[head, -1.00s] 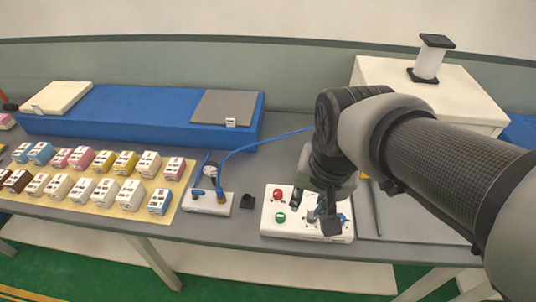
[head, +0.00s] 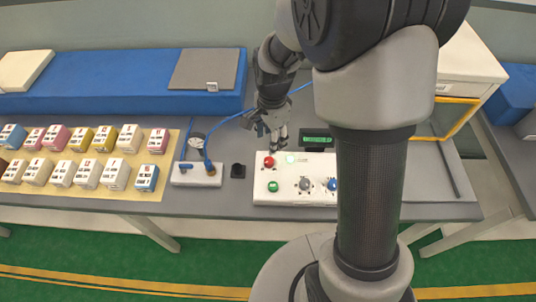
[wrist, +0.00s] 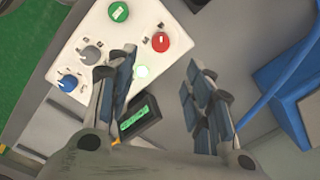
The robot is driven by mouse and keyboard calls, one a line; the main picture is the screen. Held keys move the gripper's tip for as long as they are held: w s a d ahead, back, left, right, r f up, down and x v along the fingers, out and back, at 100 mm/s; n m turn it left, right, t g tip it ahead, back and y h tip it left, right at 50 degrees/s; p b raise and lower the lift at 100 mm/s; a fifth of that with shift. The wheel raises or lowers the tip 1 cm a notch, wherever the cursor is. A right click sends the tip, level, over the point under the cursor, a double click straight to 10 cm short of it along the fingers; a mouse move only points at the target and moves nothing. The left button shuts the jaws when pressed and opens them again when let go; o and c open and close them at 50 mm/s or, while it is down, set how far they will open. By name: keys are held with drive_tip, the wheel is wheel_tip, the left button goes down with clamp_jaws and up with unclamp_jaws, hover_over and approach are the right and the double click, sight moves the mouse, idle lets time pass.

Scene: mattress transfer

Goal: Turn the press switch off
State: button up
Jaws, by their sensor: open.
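The white control box (head: 290,198) stands on the grey table in front of my arm. No label shows which of these is the press switch. My gripper (head: 275,143) is open and empty just above the box's back edge, near the red button. My arm hides the box's right part.
A white block with a gauge and blue tube (head: 195,175) is on the left, with a small black piece (head: 238,171) between. Several coloured boxes on a yellow mat (head: 80,205) lie further left.

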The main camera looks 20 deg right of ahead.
sight(269, 160)
drive_tip(key=f+b, duration=0.1)
drive_tip(key=f, duration=0.3)
drive_tip(key=f+b, duration=0.1)
drive_tip(key=f, duration=0.7)
drive_tip(key=shift+w+f+b, duration=0.1)
drive_tip(key=shift+w+b, duration=0.2)
drive_tip(key=shift+b, duration=0.1)
drive_tip(key=c, duration=1.1)
